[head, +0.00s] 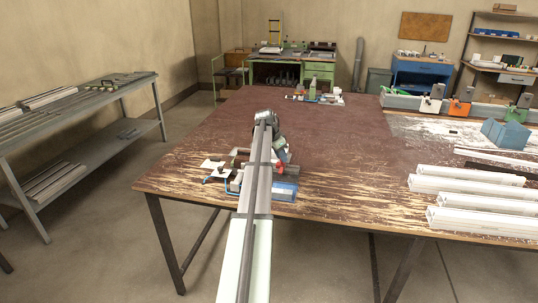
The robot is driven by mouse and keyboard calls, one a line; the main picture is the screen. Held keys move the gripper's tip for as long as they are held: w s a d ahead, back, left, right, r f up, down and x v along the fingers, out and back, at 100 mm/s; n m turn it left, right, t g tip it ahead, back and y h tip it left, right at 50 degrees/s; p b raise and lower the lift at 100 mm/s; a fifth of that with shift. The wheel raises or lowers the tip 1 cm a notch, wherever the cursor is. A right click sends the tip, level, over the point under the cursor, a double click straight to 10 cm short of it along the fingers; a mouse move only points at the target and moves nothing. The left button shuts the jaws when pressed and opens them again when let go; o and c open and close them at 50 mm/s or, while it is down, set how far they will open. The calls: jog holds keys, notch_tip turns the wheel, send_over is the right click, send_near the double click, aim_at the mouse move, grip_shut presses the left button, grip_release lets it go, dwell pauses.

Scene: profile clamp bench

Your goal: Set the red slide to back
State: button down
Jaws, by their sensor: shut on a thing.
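The red slide (281,168) shows as a small red part on the clamp fixture on the brown bench. My arm runs forward over the fixture and covers much of it. My gripper (283,157) points down at the red slide and is shut on it. Its fingertips are small and partly hidden, so the exact grip on the slide is hard to make out. A blue part (284,191) of the fixture lies nearer, to the right of my arm. How far back the slide sits along its track cannot be told.
White profiles (465,187) lie stacked at the right of the bench. The bench top is clear between the fixture and the profiles.

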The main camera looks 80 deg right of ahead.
aim_at(283, 170)
jog(key=s, duration=0.5)
jog(key=shift+s, duration=0.25)
jog(key=c, duration=1.2)
grip_release()
jog(key=shift+s, duration=0.1)
jog(key=shift+w+a+r, duration=0.1)
jog(key=shift+w+r, duration=0.1)
jog(key=v, duration=1.3)
jog(key=shift+r, duration=0.2)
jog(key=shift+w, duration=0.1)
